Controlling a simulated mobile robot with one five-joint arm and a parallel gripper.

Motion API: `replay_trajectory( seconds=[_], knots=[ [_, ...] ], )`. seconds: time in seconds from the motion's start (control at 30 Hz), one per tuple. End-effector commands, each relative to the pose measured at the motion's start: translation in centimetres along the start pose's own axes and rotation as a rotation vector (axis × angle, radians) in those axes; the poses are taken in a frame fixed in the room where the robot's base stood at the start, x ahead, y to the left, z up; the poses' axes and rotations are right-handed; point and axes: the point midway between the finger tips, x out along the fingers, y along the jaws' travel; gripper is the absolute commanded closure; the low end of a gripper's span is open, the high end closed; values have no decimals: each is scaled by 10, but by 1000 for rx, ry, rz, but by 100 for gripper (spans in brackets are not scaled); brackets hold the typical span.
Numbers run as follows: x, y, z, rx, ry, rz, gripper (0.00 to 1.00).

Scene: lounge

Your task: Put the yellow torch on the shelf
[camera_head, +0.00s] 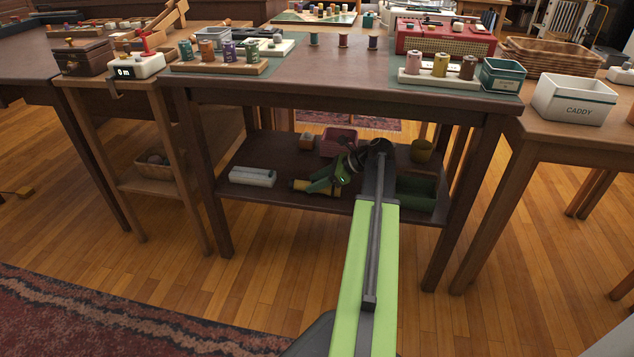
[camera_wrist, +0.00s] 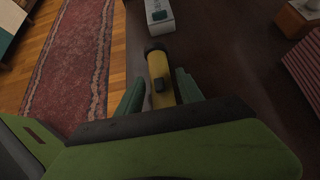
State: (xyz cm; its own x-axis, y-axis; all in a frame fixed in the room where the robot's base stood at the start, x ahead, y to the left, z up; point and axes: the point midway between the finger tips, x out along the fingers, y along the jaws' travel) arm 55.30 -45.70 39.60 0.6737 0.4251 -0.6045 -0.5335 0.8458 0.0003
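The yellow torch (camera_head: 300,186) has a dark end and lies level at the lower shelf (camera_head: 270,192) of the middle table, near its front edge. In the wrist view the torch (camera_wrist: 160,72) sits between my two green fingers, with its black button facing up. My gripper (camera_head: 327,184) reaches down to the torch from its right. The torch's rear part is hidden by my gripper. I cannot tell whether the torch touches the shelf.
The tabletop (camera_head: 330,75) above is close overhead. Table legs (camera_head: 214,190) flank the shelf.

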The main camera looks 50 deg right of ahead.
Motion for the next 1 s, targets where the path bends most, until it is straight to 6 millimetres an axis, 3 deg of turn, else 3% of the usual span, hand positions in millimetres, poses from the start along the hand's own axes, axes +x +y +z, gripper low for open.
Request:
replay_trajectory(
  seconds=[0.4, 0.8, 1.0],
  knots=[
    [-7, -1, 5, 2, 0, -2, 48],
    [-102, -1, 7, 3, 0, -4, 48],
    [-123, -1, 3, 3, 0, -3, 48]
  ],
)
